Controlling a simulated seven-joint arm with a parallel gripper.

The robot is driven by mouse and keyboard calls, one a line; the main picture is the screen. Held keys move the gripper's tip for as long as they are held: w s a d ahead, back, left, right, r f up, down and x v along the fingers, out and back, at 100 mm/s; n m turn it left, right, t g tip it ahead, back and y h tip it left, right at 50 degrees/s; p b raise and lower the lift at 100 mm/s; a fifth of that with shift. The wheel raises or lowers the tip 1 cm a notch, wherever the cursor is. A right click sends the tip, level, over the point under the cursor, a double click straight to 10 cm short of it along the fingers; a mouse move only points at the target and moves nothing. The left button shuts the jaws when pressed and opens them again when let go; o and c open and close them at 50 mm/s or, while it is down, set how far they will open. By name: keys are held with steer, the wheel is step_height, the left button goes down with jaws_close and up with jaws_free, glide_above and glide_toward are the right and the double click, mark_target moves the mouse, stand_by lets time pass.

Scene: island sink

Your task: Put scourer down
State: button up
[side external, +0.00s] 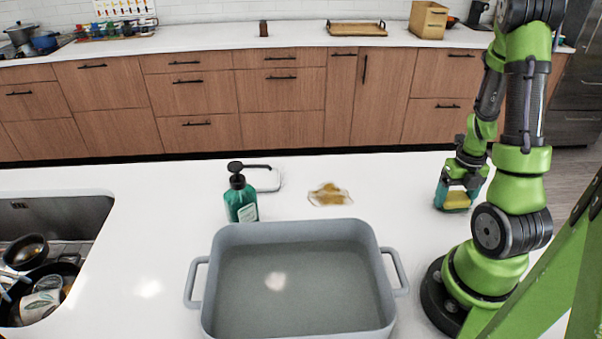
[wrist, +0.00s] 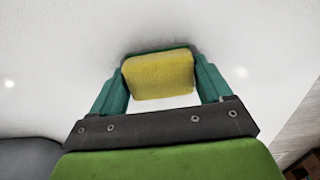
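The scourer (wrist: 158,76) is a yellow sponge block with a dark green layer along its far edge. In the wrist view it sits between the two teal fingers of my gripper (wrist: 160,78), which meet its left and right sides. In the side external view the scourer (side external: 457,201) shows yellow at the lower end of my gripper (side external: 456,196), low over the right part of the white counter (side external: 400,190). A soft shadow lies around it in the wrist view. I cannot tell whether its underside touches the counter.
A grey two-handled basin (side external: 228,236) stands left of my gripper. The sink (side external: 60,215) with dishes is at far left. Counter around my gripper is clear.

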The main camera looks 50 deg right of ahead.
steer(key=shift+c, duration=1.4)
